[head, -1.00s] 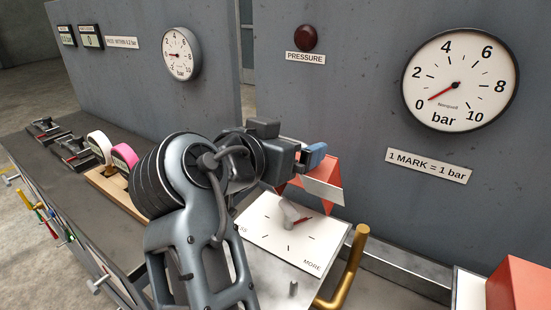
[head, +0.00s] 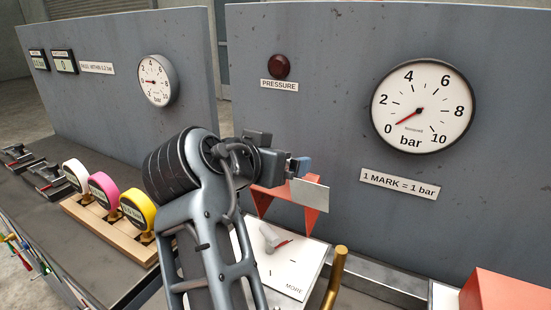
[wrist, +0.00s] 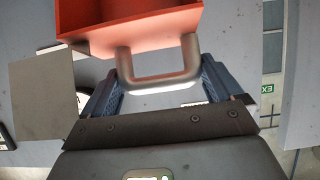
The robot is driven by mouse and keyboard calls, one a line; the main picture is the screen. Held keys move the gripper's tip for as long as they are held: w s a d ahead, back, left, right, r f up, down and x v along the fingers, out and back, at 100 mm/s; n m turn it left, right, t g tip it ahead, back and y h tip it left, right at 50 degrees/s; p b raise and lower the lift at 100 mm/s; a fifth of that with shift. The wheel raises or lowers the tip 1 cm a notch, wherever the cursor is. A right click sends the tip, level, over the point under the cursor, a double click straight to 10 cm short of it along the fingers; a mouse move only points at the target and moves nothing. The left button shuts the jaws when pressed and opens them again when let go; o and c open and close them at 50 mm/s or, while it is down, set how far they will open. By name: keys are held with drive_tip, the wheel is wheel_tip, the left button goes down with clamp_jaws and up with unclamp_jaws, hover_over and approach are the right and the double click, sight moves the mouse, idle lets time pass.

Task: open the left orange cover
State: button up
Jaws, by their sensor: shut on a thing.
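The left orange cover (head: 284,203) is tilted up above the white dial plate (head: 290,278), which lies uncovered with its grey knob (head: 268,238) and red pointer showing. My gripper (head: 301,167) is at the cover's upper edge. The wrist view shows the cover (wrist: 135,28) at the top and its grey U-shaped handle (wrist: 160,78) between my blue fingers. My gripper is shut on that handle. My arm hides part of the plate and of the cover's left side.
A second orange cover (head: 505,295) stands at the lower right. A brass bar (head: 335,275) rises beside the dial plate. The grey wall panel with the large bar gauge (head: 422,106) stands close behind. White, pink and yellow round gauges (head: 138,208) stand in a wooden rack at left.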

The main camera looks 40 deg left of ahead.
drive_tip(key=o, duration=1.1)
drive_tip(key=shift+r, duration=0.25)
drive_tip(key=shift+o, duration=0.2)
drive_tip(key=shift+f, duration=0.1)
drive_tip(key=shift+s, duration=0.1)
drive_tip(key=b+v, duration=0.1)
drive_tip(key=v, duration=0.6)
drive_tip(key=shift+s, duration=0.3)
drive_tip(key=shift+s+d, duration=0.1)
